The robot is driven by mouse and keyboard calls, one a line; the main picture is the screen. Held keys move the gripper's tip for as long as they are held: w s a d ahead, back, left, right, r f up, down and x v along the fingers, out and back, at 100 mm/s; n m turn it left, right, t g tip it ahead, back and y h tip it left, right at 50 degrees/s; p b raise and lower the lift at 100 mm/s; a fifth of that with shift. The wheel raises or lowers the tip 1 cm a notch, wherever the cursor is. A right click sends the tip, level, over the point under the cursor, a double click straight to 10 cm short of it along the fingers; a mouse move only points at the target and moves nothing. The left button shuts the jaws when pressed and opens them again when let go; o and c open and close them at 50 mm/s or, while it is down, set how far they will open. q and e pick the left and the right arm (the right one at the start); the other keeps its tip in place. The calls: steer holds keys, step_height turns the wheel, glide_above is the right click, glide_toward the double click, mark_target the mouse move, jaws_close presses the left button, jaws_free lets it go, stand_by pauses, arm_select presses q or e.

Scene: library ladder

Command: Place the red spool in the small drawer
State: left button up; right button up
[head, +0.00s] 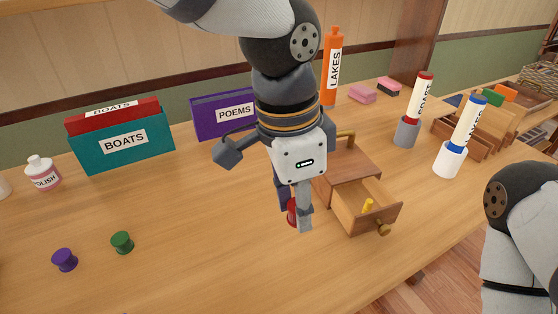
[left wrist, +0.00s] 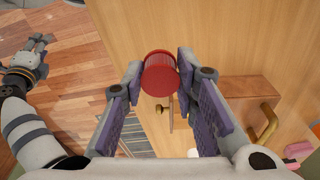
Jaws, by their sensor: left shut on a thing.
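The red spool (head: 292,211) is between the fingertips of my left gripper (head: 295,215), mostly hidden by a finger. In the left wrist view the red spool (left wrist: 160,74) shows clearly, with a fingertip on each side. The small drawer (head: 350,215) is pulled out of a small wooden cabinet (head: 345,168), just right of the gripper. A small yellow object (head: 368,205) is inside it. The height of the spool above the table is hard to tell. My right gripper (left wrist: 36,48) shows small at the left of the left wrist view; its opening is unclear.
A purple spool (head: 64,260) and a green spool (head: 122,242) stand at the front left. Behind are a teal BOATS box (head: 122,142), a purple POEMS box (head: 222,115) and an orange LAKES tube (head: 332,68). Labelled tubes in holders stand right. The front-middle tabletop is clear.

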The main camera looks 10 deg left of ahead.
arm_select(q)
steer(key=s+a+f+n, duration=0.1)
steer(key=a+f+n, duration=0.1)
steer(key=a+n, duration=0.2)
steer(key=s+a+f+n, duration=0.1)
steer(key=a+f+n, duration=0.2)
steer(key=a+n, duration=0.2)
steer(key=s+a+f+n+y, duration=0.1)
steer(key=s+a+f+n, duration=0.1)
steer(key=a, duration=0.5)
steer(key=shift+s+a+f+n+t+p, duration=0.1)
steer(key=shift+a+f+n+t+p, duration=0.15)
steer(key=shift+n, duration=0.35)
steer(key=shift+f+n+t+p, duration=0.15)
steer(key=shift+f+n, duration=0.15)
steer(key=shift+n, duration=0.3)
arm_select(e)
steer(key=shift+w+r, duration=0.4)
